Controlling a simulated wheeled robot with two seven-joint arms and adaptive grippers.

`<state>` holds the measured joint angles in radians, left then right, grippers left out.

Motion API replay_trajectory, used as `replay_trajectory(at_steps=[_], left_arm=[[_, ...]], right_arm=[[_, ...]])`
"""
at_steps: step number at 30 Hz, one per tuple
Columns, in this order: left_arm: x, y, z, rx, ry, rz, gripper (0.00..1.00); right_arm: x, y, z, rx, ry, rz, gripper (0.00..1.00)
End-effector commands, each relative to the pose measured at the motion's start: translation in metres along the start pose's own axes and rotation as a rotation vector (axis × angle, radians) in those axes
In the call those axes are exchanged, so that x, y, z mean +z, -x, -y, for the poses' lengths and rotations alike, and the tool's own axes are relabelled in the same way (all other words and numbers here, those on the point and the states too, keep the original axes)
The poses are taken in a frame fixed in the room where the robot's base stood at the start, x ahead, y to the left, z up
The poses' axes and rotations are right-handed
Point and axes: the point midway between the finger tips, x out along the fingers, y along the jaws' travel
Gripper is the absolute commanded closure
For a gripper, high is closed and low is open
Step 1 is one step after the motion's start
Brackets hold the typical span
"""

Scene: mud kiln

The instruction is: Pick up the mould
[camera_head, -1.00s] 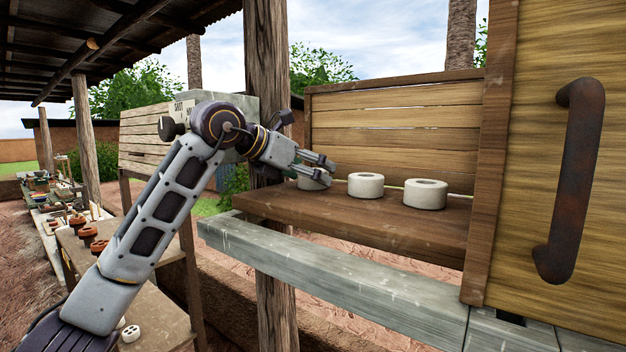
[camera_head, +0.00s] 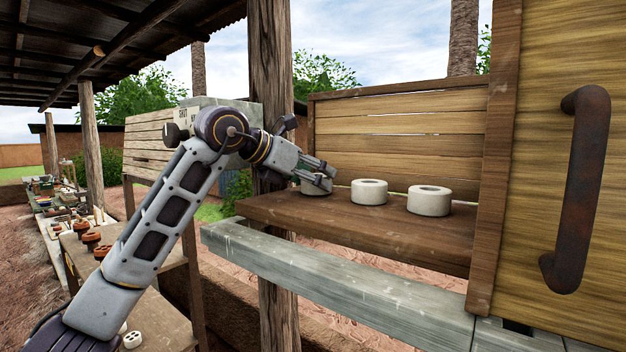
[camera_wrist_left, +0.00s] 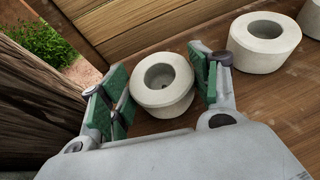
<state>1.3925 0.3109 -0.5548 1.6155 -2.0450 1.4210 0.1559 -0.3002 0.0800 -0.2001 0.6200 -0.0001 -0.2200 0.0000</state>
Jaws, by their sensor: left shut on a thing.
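Several white, round moulds with a hole in the top show on a brown wooden shelf (camera_head: 380,232). The leftmost mould (camera_wrist_left: 161,80) is between the green-padded fingers of my left gripper (camera_wrist_left: 160,92) in the left wrist view. My left gripper (camera_head: 318,177) is shut on this mould, which looks slightly tilted. In the head view the fingers hide much of the mould (camera_head: 314,189). The middle mould (camera_head: 369,192) and the right mould (camera_head: 430,201) stand apart from the gripper on the shelf. My right gripper is not in view.
A wooden post (camera_head: 272,120) stands at the shelf's left end, close to my left arm. A slatted back wall (camera_head: 400,135) rises behind the moulds. A wooden door with a dark handle (camera_head: 580,190) is at the right. A grey beam (camera_head: 340,285) runs in front.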

Motion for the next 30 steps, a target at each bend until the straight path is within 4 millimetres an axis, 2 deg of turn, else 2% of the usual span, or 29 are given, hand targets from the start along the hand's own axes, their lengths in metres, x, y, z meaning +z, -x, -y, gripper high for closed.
replay_trajectory(at_steps=[8,30], left_arm=[[0.014,0.007,0.001,0.0,-0.001,0.002,0.69],[0.079,0.038,0.001,0.0,0.0,0.002,0.69]], right_arm=[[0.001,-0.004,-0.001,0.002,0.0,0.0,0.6],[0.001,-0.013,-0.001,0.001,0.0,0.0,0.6]])
